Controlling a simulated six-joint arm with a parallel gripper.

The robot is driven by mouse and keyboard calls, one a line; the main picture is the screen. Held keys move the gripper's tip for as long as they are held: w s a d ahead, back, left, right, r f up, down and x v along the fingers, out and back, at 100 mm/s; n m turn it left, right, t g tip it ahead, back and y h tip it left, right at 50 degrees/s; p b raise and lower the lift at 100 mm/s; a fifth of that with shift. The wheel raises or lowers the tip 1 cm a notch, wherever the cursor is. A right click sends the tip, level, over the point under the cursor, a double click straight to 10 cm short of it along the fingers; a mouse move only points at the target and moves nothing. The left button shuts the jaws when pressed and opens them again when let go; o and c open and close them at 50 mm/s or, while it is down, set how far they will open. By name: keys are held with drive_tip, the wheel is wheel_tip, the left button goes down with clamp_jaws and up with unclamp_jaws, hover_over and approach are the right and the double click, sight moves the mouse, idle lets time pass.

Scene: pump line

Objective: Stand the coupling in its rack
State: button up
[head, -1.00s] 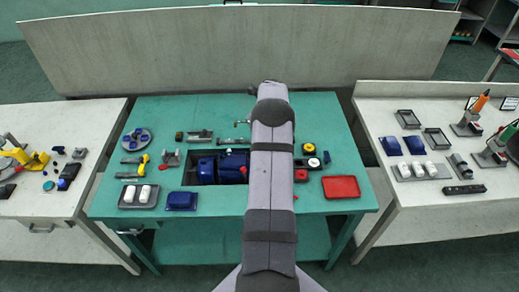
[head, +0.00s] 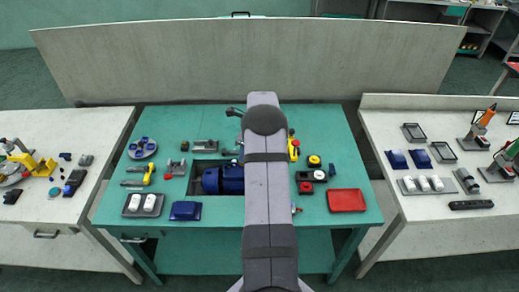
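I cannot tell for sure which piece is the coupling. A low grey rack-like block (head: 205,146) with dark parts on it lies toward the back of the green table, left of my arm. Small grey parts (head: 229,152) lie just right of it, partly covered by my arm. A blue motor or pump (head: 222,180) sits in a dark recess at the table's middle, its right end hidden behind my arm. My gripper is hidden behind my own arm, so its fingers and anything in them do not show.
A round plate with blue pieces (head: 142,148), a yellow-handled tool (head: 149,174), a tray with white pieces (head: 131,211) and a blue block (head: 185,211) are on the left. A yellow tool (head: 294,147) and a red tray (head: 346,201) are on the right. White side tables flank the green one.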

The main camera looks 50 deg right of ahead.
drive_tip(key=s+a+r+n+g, duration=0.2)
drive_tip(key=a+n, duration=1)
drive_tip(key=a, duration=0.3)
drive_tip(key=s+a+r+n+g, duration=0.1)
drive_tip(key=s+a+n+g, duration=0.15)
drive_tip(key=a+n, duration=1.1)
drive_tip(key=d+f+m+t+y, duration=0.1)
drive_tip(key=d+f+m+t, duration=0.1)
drive_tip(key=d+m, duration=0.9)
drive_tip(key=d+f+m+t, duration=0.1)
drive_tip(key=d+m+t, duration=0.1)
drive_tip(key=d+m, duration=0.85)
drive_tip(key=s+d+m+h, duration=0.1)
drive_tip(key=s+d+m, duration=0.3)
drive_tip(key=d, duration=0.3)
drive_tip(key=s+d+f+m+h, duration=0.1)
drive_tip(key=s+d+m, duration=0.3)
drive_tip(key=d+m, duration=0.3)
drive_tip(key=s+d+f+m+h, duration=0.1)
drive_tip(key=s+d+m, duration=0.3)
drive_tip(key=d, duration=0.5)
drive_tip(key=shift+s+d+m+h+b, duration=0.2)
drive_tip(key=shift+s+m+h+b, duration=0.25)
drive_tip(key=shift+m, duration=0.35)
drive_tip(key=shift+w+f, duration=0.1)
drive_tip(key=shift+f+b, duration=1.6)
drive_tip(key=shift+f, duration=0.75)
drive_tip(key=shift+f, duration=0.65)
